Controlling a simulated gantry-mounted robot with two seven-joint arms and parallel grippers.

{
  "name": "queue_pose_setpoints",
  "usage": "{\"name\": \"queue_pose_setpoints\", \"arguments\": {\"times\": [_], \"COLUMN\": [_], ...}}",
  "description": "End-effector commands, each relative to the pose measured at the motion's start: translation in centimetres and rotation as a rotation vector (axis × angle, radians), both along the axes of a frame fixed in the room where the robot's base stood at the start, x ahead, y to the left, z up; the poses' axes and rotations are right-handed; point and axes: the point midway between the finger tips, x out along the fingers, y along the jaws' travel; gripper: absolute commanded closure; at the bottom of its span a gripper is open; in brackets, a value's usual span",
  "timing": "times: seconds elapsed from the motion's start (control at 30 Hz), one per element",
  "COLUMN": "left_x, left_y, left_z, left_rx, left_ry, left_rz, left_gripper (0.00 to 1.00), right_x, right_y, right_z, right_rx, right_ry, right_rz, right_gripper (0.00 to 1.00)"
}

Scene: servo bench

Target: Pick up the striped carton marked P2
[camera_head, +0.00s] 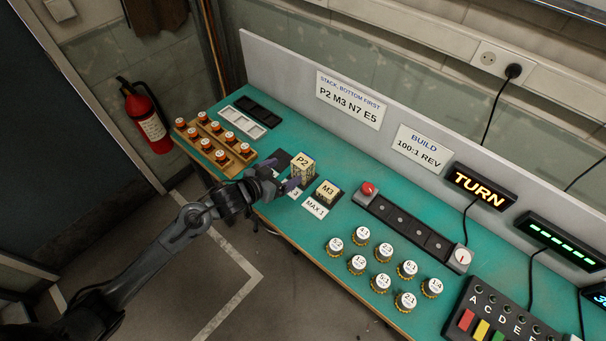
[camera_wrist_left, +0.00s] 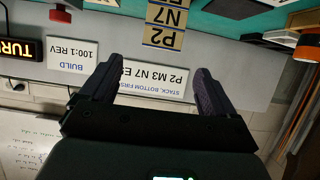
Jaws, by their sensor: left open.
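The carton marked P2 (camera_head: 302,163) is tan with its label on top, in the head view. In the wrist view, which is upside down, the P2 face (camera_wrist_left: 164,38) sits at the end of a stack with N7 (camera_wrist_left: 172,15) and a partly cut-off E-marked carton beyond it, so P2 is the top one. My left gripper (camera_head: 286,180) is open and empty, just left of the stack in the head view. In the wrist view the open fingers (camera_wrist_left: 158,72) are apart from P2, which lies past their tips. My right gripper is not in view.
A carton marked M3 (camera_head: 327,190) stands right of the stack, near a "MAX 1" label (camera_head: 315,206). Several numbered round pieces (camera_head: 383,252) stand at the front. A wall sign (camera_head: 347,98) hangs behind.

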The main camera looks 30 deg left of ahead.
Motion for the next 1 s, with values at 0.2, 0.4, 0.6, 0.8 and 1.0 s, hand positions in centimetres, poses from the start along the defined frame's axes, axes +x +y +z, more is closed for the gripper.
{"name": "queue_pose_setpoints", "arguments": {"times": [0.2,0.4,0.6,0.8,1.0], "left_x": [2.0,4.5,5.7,7.1,9.5], "left_y": [-0.2,-0.6,-0.9,-1.3,-1.8], "left_z": [-0.6,-1.5,-2.0,-2.6,-3.5], "left_rx": [0.003,0.001,0.004,0.003,0.002], "left_ry": [-0.022,-0.023,-0.021,-0.022,-0.021], "left_rz": [0.001,0.001,0.000,-0.001,0.000], "left_gripper": [0.11,0.11,0.11,0.11,0.11], "right_x": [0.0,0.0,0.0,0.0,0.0], "right_y": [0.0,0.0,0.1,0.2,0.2], "right_z": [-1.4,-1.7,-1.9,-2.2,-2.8], "right_rx": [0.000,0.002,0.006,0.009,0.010], "right_ry": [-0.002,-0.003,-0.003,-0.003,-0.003], "right_rz": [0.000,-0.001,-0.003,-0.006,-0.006], "right_gripper": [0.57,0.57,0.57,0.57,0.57]}}
